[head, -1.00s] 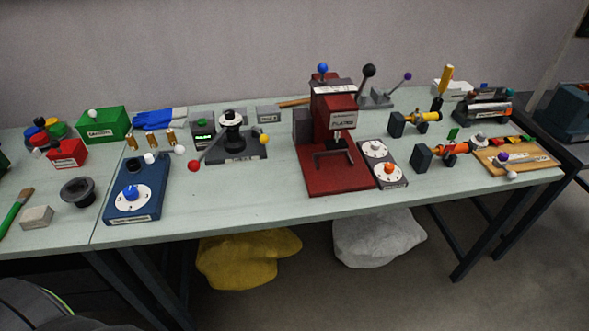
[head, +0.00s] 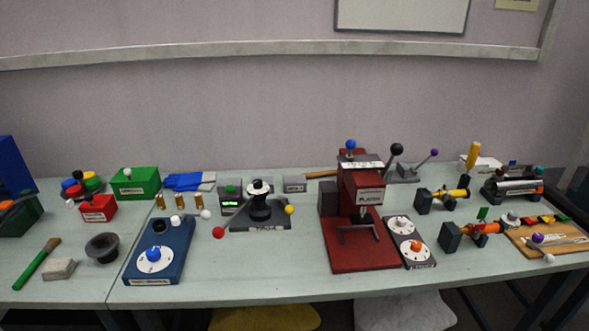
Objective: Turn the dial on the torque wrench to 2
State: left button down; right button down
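No label can be read clearly as a torque wrench. A blue box (head: 172,243) at the left front of the table carries a round white dial (head: 144,263) with a blue knob (head: 153,254). A dark plate right of the red press carries two white dials, one with a grey knob (head: 401,223) and one with an orange knob (head: 416,245). The dial markings are too small to read. Neither of my grippers is in view.
The red press (head: 362,253) stands right of the middle. A black device (head: 260,208) with red and yellow lever balls is left of it. The table front between blue box and press is clear.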

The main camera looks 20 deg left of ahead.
aim_at(256, 183)
jog(key=u, duration=1.25)
